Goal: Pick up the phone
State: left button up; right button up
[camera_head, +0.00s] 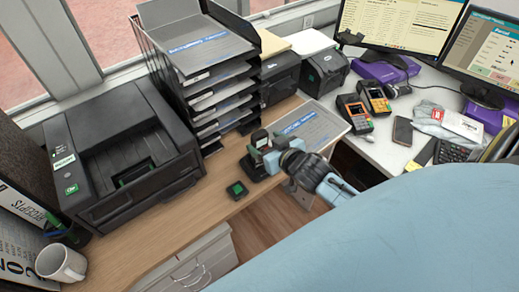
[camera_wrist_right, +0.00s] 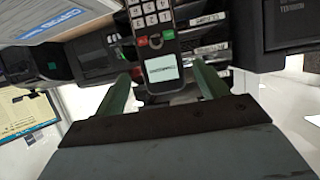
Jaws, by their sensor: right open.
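A dark handset phone (camera_wrist_right: 152,30) with a keypad, a red and a green key and a lit white screen shows in the right wrist view. It lies between and just beyond the two green fingers of my right gripper (camera_wrist_right: 160,72), with visible gaps at both sides. In the head view, my right gripper (camera_head: 270,152) is open at the dark phone (camera_head: 259,138), over the wooden counter's right part. The gripper partly hides the phone and its dark base. My left gripper is not in view.
A black printer (camera_head: 120,150) and a tall paper tray stack (camera_head: 200,95) stand left and behind. Card terminals (camera_head: 355,113) and a smartphone (camera_head: 403,131) lie on the white desk at right. A mug (camera_head: 61,263) stands front left.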

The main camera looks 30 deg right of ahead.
jog(key=x, duration=0.5)
jog(key=shift+w+a+b, duration=0.1)
jog(key=shift+a+b, duration=0.1)
jog(key=shift+b, duration=0.1)
jog(key=c, duration=1.2)
